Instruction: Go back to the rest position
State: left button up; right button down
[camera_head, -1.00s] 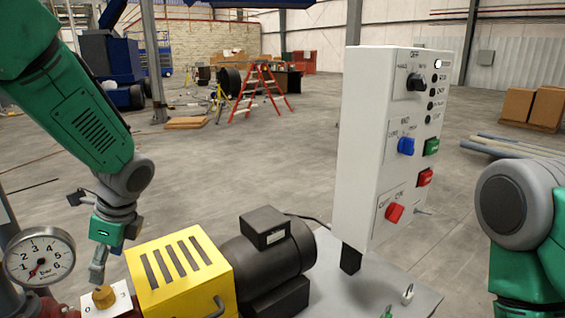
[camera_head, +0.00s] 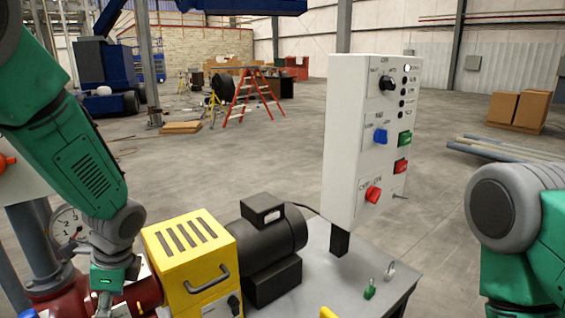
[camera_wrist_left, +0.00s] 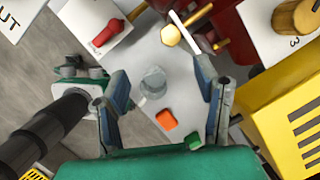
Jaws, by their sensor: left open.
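My left arm comes in from the left in the head view, its green wrist (camera_head: 107,278) low beside the yellow guard and its fingers cut off by the bottom edge. In the left wrist view my left gripper (camera_wrist_left: 165,95) is open, its two blue-grey fingers apart with nothing held between them. Below the fingers is a grey plate with a round clear part (camera_wrist_left: 153,82) and an orange piece (camera_wrist_left: 166,120). My right arm (camera_head: 515,215) shows at the right edge of the head view; its gripper is out of the picture.
The yellow guard (camera_head: 190,255) and black motor (camera_head: 262,240) stand close right of my left wrist. A white control box (camera_head: 345,150) rises from the grey bench. A pressure gauge (camera_head: 66,228) is partly hidden behind my left arm. A red stepladder (camera_head: 250,98) stands far back on open floor.

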pick_arm(q)
jog(key=s+d+f+n+h+b, duration=0.1)
jog(key=s+d+f+n+b, duration=0.1)
jog(key=s+f+n, duration=0.5)
jog(key=s+d+f+n+t+h+b, duration=0.1)
jog(key=s+f+n, duration=0.6)
jog(key=s+f, duration=1)
jog(key=s+d+h, duration=0.1)
jog(key=s+d, duration=0.1)
jog(key=shift+s+d+f+b, duration=0.35)
jog(key=shift+d, duration=0.05)
jog(key=shift+w, duration=0.15)
